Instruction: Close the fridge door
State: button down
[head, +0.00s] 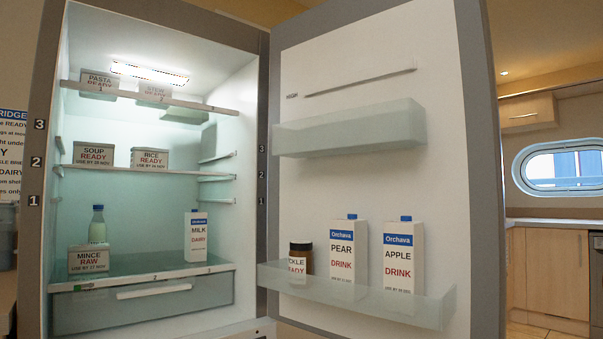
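The fridge (215,70) stands open in the head view, its lit inside facing me. The fridge door (440,190) is swung wide to the right, hinged next to the fridge's right side, with its inner face showing. Its lower shelf (430,310) holds a dark jar (301,255), a pear drink carton (347,255) and an apple drink carton (403,260). The upper door shelf (350,132) looks empty. The door's outer face and handle are hidden. My gripper is not in view.
Inside are labelled containers such as soup (93,154) and mince (88,262), a bottle (97,226) and a milk carton (196,236). Right of the door are wooden cabinets (550,270) and an oval porthole (562,168). A notice (12,155) shows at the left edge.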

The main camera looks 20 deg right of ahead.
aim_at(333, 55)
jog(key=l+u, duration=0.2)
jog(key=l, duration=0.2)
jog(key=l+u, duration=0.15)
jog(key=l, duration=0.3)
jog(key=k+l+u, duration=0.2)
jog(key=l, duration=0.2)
jog(key=l+u, duration=0.2)
jog(key=l, duration=0.2)
jog(key=k+l+u, duration=0.15)
jog(key=l, duration=0.25)
jog(key=l+u, duration=0.2)
jog(key=l, duration=0.15)
jog(key=k+l+u, duration=0.2)
jog(key=l, duration=0.15)
jog(key=i+l+u, duration=0.1)
jog(key=l+u, duration=0.2)
jog(key=l, duration=0.55)
jog(key=l+u, duration=0.35)
jog(key=l, duration=0.45)
